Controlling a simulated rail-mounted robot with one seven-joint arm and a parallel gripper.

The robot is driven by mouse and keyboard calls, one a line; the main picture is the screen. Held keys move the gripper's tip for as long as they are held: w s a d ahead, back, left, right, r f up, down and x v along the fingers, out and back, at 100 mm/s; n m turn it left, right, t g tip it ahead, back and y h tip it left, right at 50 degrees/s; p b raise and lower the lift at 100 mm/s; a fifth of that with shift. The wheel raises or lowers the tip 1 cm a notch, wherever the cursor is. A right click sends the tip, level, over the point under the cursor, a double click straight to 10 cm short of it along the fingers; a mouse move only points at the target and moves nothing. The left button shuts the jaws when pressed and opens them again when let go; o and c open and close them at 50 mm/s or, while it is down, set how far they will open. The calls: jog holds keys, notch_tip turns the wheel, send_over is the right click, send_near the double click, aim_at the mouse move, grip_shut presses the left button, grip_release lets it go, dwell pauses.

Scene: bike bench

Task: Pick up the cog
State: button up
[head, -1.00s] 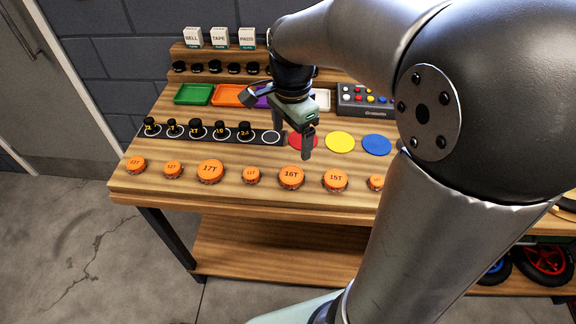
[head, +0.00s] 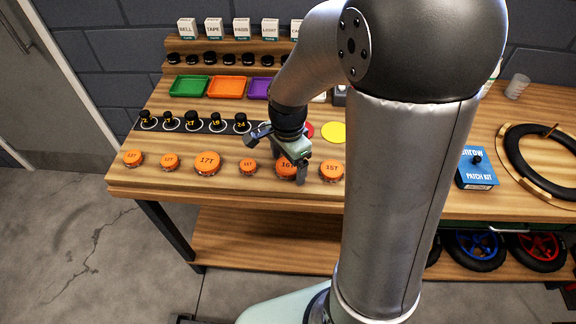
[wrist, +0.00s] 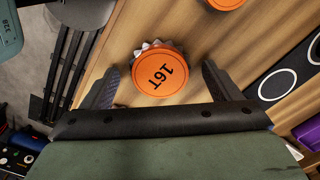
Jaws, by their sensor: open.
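Several orange-topped cogs stand in a row along the bench's front edge. The cog marked 16T (head: 285,170) is partly hidden by my gripper (head: 288,172) in the head view. In the wrist view the 16T cog (wrist: 159,70) shows silver teeth at its upper left rim. My gripper (wrist: 163,85) is open and empty, its two fingers on either side of the 16T cog, apart from it. The cog marked 17T (head: 207,162) and a smaller one (head: 248,167) stand to the left. The cog marked 15T (head: 331,171) stands to the right.
Behind the cogs lies a dark strip with several black knobbed pieces (head: 191,122). Green (head: 189,86) and orange (head: 227,87) trays sit farther back. A yellow disc (head: 333,132) lies behind the 15T cog. A blue patch kit box (head: 476,169) stands at right.

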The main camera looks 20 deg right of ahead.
jog(key=c, duration=1.1)
jog(key=shift+r, duration=0.1)
